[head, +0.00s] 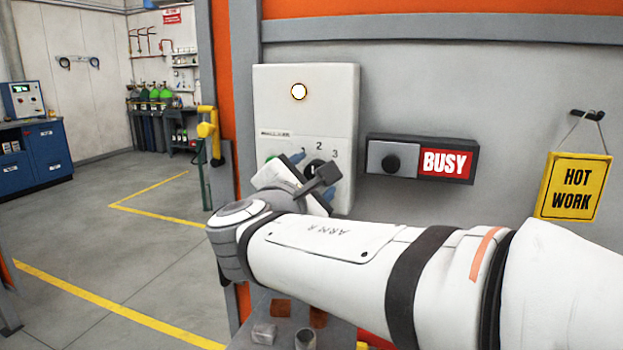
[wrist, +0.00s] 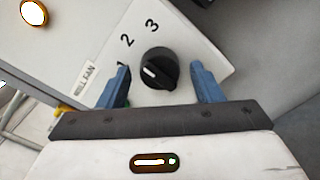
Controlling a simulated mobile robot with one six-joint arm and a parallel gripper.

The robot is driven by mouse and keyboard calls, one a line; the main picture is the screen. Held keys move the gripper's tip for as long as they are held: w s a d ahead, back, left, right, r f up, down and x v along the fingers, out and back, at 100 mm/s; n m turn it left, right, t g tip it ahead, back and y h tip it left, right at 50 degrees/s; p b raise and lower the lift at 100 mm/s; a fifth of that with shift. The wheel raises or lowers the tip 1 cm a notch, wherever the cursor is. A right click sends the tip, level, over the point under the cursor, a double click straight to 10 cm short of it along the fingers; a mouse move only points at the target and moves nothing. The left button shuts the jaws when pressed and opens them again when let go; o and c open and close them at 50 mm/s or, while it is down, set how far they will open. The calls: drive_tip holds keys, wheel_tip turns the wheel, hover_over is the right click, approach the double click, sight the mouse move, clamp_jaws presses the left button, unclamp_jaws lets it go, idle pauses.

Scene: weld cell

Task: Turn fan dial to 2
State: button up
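The fan dial (wrist: 158,68) is a round black knob with a white mark on a pale panel. The mark points left in the wrist view, towards the 1, which the left finger partly hides. The 2 and 3 are clear above the knob. In the head view the dial (head: 312,166) is mostly hidden by my gripper (head: 314,177). My gripper, also in the wrist view (wrist: 161,76), is open, with one blue finger on each side of the knob. Gaps show between fingers and knob; I see no contact.
The white panel box (head: 305,120) carries a lit round lamp (head: 299,91). A sliding BUSY sign (head: 445,163) is right of it, and a yellow HOT WORK sign (head: 574,187) hangs further right. A small shelf (head: 240,340) with items lies below my arm.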

drive_tip(key=shift+s, duration=0.1)
drive_tip(key=v, duration=0.7)
drive_tip(key=shift+s+a, duration=0.15)
drive_tip(key=shift+s, duration=0.15)
